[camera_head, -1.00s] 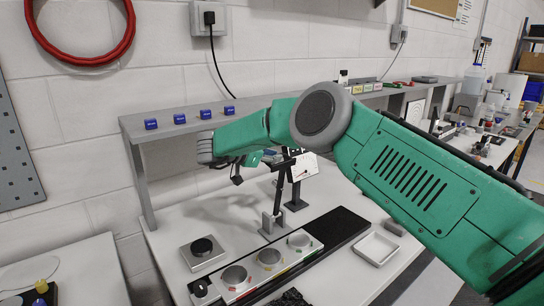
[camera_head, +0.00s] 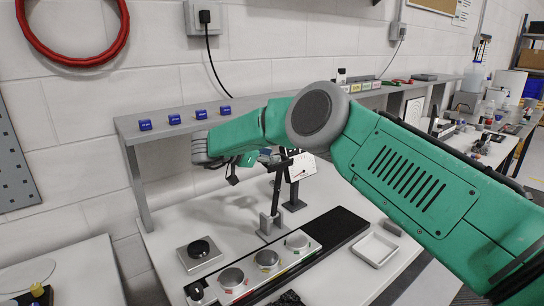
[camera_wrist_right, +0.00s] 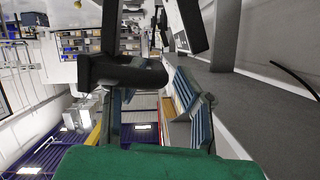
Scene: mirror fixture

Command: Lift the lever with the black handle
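The lever stands on a grey base (camera_head: 269,224) on the white bench in the head view, with a dark upright arm (camera_head: 277,190). Its black handle (camera_wrist_right: 125,72) shows in the wrist view as a thick horizontal bar. My right gripper (camera_head: 270,156) is folded back under my forearm, beside the lever's top. In the wrist view, my right gripper (camera_wrist_right: 155,100) is open, its blue-padded fingers apart. The handle overlaps the left finger's tip, and its end lies across the gap; I cannot tell whether they touch. My forearm partly hides the gripper. My left gripper is out of view.
A white dial plate (camera_head: 303,167) on a dark post stands right behind the lever. In front lies a panel with round knobs (camera_head: 267,259). A black knob box (camera_head: 199,252) is at left, and a white tray (camera_head: 374,249) is at right. A grey shelf (camera_head: 160,132) runs behind.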

